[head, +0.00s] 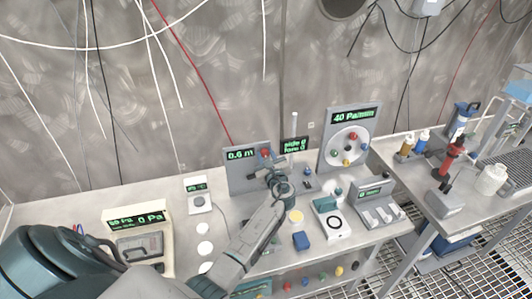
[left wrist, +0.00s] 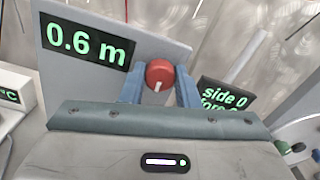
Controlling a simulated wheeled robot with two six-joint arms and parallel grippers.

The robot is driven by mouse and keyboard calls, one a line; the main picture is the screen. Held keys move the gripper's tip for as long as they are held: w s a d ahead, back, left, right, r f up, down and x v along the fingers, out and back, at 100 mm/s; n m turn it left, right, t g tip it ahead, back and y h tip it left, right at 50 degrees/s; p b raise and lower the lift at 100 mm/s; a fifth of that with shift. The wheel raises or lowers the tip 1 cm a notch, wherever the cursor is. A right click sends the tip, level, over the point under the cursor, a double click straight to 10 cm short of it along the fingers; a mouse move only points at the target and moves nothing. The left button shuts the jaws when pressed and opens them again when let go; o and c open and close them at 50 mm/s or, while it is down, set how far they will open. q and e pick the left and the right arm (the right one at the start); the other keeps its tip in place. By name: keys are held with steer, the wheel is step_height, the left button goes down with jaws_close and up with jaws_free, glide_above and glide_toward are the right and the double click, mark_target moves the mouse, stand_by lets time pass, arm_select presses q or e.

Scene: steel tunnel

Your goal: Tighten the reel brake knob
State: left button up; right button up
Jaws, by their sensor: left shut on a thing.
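The reel brake knob is a round red knob with a white pointer mark, on the front of a grey panel reading "0.6 m" (head: 240,170). In the left wrist view the knob (left wrist: 160,73) sits between my two blue-grey fingers, its white mark pointing downward. My left gripper (left wrist: 160,88) is shut on the knob. In the head view my left arm reaches up from below, and the gripper (head: 269,166) is at the panel with the red knob (head: 266,152) just showing above it. My right gripper is not in view.
A small display reading "side 0" (head: 294,147) stands right of the panel. A taller panel reading "40 Pa/mm" (head: 352,118) with a coloured-knob dial is farther right. A white-framed meter (head: 138,235) and a small white device (head: 198,198) stand left. Cables hang along the wall behind.

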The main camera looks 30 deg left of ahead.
arm_select(q)
steer(key=shift+f+m, duration=0.15)
steer(key=shift+m, duration=0.25)
steer(key=o, duration=1)
steer(key=shift+c, duration=0.2)
steer(key=shift+s+d, duration=0.1)
steer(key=shift+s+d, duration=0.2)
steer(key=shift+d, duration=0.1)
steer(key=b+v, duration=0.3)
steer(key=v, duration=0.7)
